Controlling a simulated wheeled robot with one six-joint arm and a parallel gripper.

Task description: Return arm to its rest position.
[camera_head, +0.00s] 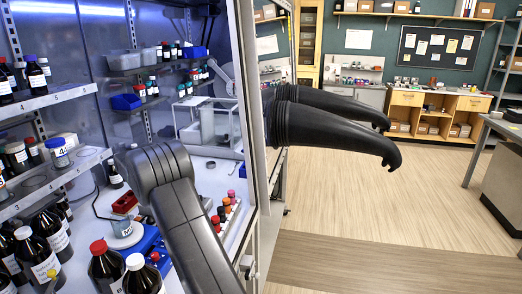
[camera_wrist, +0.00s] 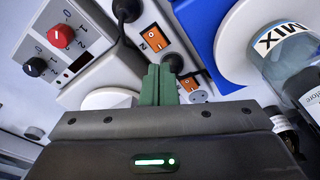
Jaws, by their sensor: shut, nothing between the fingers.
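My gripper (camera_wrist: 158,85) shows in the wrist view with its two green fingers together and nothing between them. It is over a work surface with devices and sockets below it. In the head view my dark grey arm reaches from the bottom up into the lit cabinet and bends at a rounded joint. The gripper itself is hidden in that view.
A jar labelled MIX (camera_wrist: 285,55) on a white and blue stand is close to the right in the wrist view. A control box with red (camera_wrist: 61,36) and black knobs is at left. Shelves (camera_head: 50,98) with bottles flank the arm. Black gloves (camera_head: 335,125) hang outside.

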